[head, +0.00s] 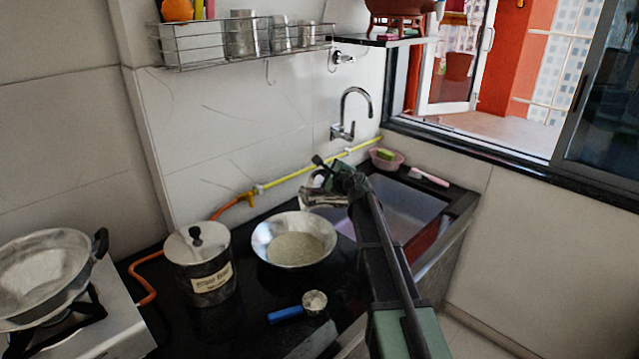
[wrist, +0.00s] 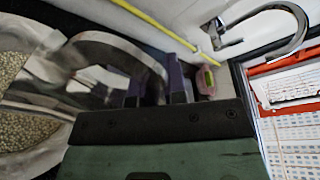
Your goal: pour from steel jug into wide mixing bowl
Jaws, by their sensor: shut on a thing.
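The wide mixing bowl (head: 262,236) is a shiny metal bowl on the black counter, with pale grainy contents inside. The steel jug (head: 322,201) is just behind and right of the bowl, close to its rim, and partly hidden by my gripper (head: 328,172). My gripper is shut on the jug. In the wrist view, the shiny jug (wrist: 88,88) and its curved handle are left of and at my fingers (wrist: 157,88). Pale grains (wrist: 22,118) show at the left edge there. The jug's exact tilt and its contents are unclear.
A lidded steel pot (head: 205,270) stands left of the bowl. A blue-handled scoop (head: 298,307) lies in front. The sink (head: 400,205) is right, with a tap (head: 352,115) and pink dish (head: 386,160) behind. A pan (head: 45,275) sits on the stove at far left.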

